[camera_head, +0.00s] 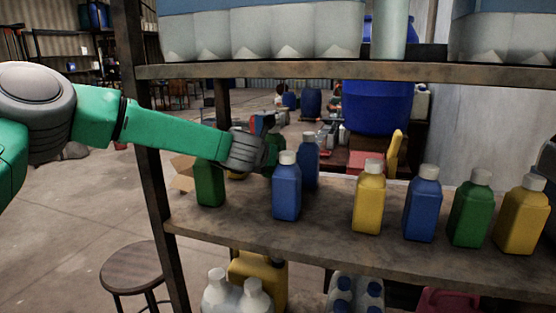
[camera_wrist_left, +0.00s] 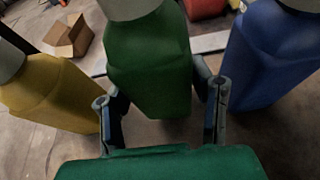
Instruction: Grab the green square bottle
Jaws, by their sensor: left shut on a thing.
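My left gripper (camera_head: 268,150) reaches over the shelf board from the left. In the left wrist view, the fingers of my left gripper (camera_wrist_left: 162,108) stand on both sides of a green square bottle (camera_wrist_left: 150,65) and are shut on it. In the head view this green bottle (camera_head: 274,152) is mostly hidden by the gripper and a blue bottle. I cannot tell whether its base touches the board. Another green bottle (camera_head: 210,184) stands at the board's left end, below my arm. A third green bottle (camera_head: 470,210) stands at the right.
Blue bottles (camera_head: 286,190) (camera_head: 308,160) stand close to the gripper. In the wrist view a yellow bottle (camera_wrist_left: 45,88) is left and a blue one (camera_wrist_left: 265,55) right. The shelf board (camera_head: 240,225) lies below an upper board (camera_head: 300,68). A post (camera_head: 150,165) stands left.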

